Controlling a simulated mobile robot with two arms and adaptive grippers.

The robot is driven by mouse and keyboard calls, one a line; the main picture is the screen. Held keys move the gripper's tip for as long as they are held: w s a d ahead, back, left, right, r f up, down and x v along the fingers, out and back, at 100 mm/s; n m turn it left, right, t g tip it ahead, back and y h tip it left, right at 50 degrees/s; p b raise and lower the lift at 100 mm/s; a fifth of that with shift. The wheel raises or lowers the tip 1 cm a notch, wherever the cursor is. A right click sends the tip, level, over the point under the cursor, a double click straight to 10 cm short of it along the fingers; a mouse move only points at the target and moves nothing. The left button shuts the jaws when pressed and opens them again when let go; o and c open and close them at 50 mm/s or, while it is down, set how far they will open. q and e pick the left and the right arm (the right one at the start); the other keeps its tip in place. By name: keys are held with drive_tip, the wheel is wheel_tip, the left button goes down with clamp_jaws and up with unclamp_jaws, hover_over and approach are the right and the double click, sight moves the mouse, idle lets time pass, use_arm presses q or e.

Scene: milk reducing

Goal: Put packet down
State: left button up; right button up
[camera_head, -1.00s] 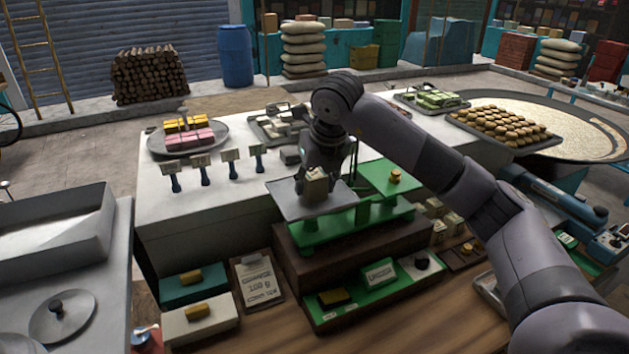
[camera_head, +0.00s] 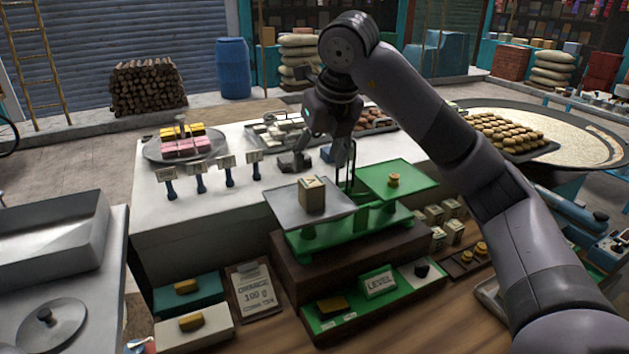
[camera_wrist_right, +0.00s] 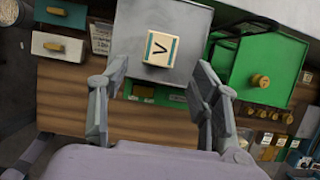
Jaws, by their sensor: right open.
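The packet (camera_head: 312,194), a small beige block with a dark mark on top, sits upright on the grey left pan (camera_head: 283,203) of the green balance scale (camera_head: 350,232). In the right wrist view the packet (camera_wrist_right: 160,48) lies ahead of and between the open fingers, touching neither. My right gripper (camera_head: 319,161) is open and empty, above and behind the packet in the head view; it also shows in the wrist view (camera_wrist_right: 160,80). The green right pan (camera_head: 410,177) holds a small brass weight (camera_head: 393,180). My left gripper is out of view.
Several similar packets (camera_head: 452,230) stand right of the scale. Brass weights (camera_head: 481,249) lie beside them. A row of price tags (camera_head: 229,165) stands on the white counter (camera_head: 215,205) to the left. A round tray of sweets (camera_head: 157,151) lies behind.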

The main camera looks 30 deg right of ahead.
drive_tip(key=shift+v, duration=1.5)
drive_tip(key=shift+o, duration=0.5)
drive_tip(key=shift+w+d+f, duration=0.1)
drive_tip(key=shift+f, duration=0.05)
idle(1.9)
